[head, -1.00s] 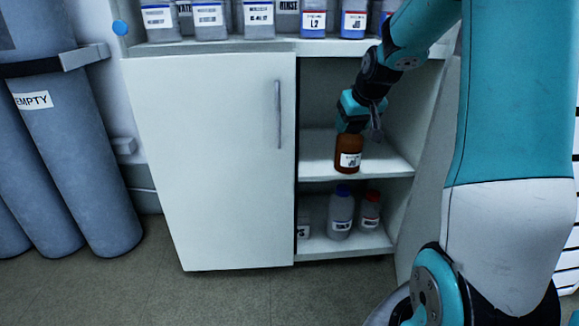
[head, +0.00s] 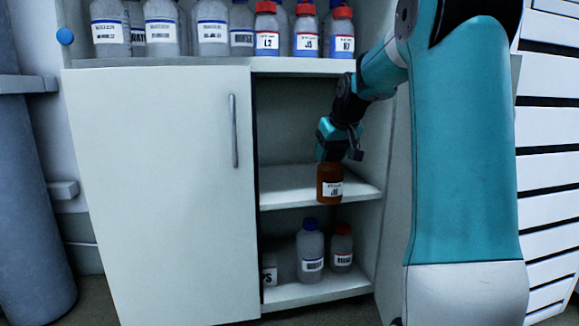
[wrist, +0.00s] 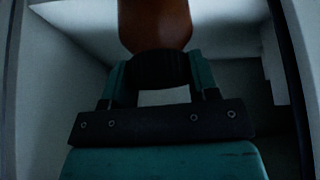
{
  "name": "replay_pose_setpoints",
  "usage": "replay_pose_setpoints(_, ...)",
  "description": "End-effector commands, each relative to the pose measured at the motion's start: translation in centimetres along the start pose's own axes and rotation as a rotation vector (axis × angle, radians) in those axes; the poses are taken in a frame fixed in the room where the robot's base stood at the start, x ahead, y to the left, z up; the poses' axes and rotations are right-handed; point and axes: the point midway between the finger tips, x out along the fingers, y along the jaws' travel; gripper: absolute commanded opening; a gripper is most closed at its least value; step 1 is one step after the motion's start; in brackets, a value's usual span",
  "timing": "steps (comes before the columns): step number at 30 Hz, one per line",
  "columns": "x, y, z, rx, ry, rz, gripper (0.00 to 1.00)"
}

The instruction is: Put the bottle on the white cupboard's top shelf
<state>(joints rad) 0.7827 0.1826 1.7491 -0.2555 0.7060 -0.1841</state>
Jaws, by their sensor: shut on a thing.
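A brown bottle (head: 330,184) with a white label hangs upright from my gripper (head: 331,160), in front of the white cupboard's open right side. In the wrist view my gripper (wrist: 152,75) is shut on the bottle's dark cap, and the brown body (wrist: 155,22) shows beyond the fingers. The white cupboard (head: 160,170) has a closed door on its left half. Its upper inner shelf (head: 285,190) is bare where I see it, and the bottle overlaps this shelf's front edge in the head view. I cannot tell whether the bottle touches the shelf.
The lower shelf (head: 300,294) holds a blue-capped bottle (head: 310,250), a red-capped bottle (head: 342,247) and a partly hidden one (head: 269,270). Several bottles stand on the cupboard's top surface (head: 390,66). Grey cylinders (head: 35,200) stand at the left.

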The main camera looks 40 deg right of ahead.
Motion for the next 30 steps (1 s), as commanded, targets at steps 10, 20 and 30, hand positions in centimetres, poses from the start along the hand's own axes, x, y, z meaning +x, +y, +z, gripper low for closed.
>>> replay_pose_setpoints(10, 4.3, 0.0, -6.7, -0.001, 0.003, 0.000, 0.00)
replay_pose_setpoints(20, 5.3, 0.0, -9.1, 0.000, 0.002, 0.000, 0.00)
replay_pose_setpoints(30, 8.1, 0.0, -11.2, 0.000, 0.002, 0.001, 0.00)
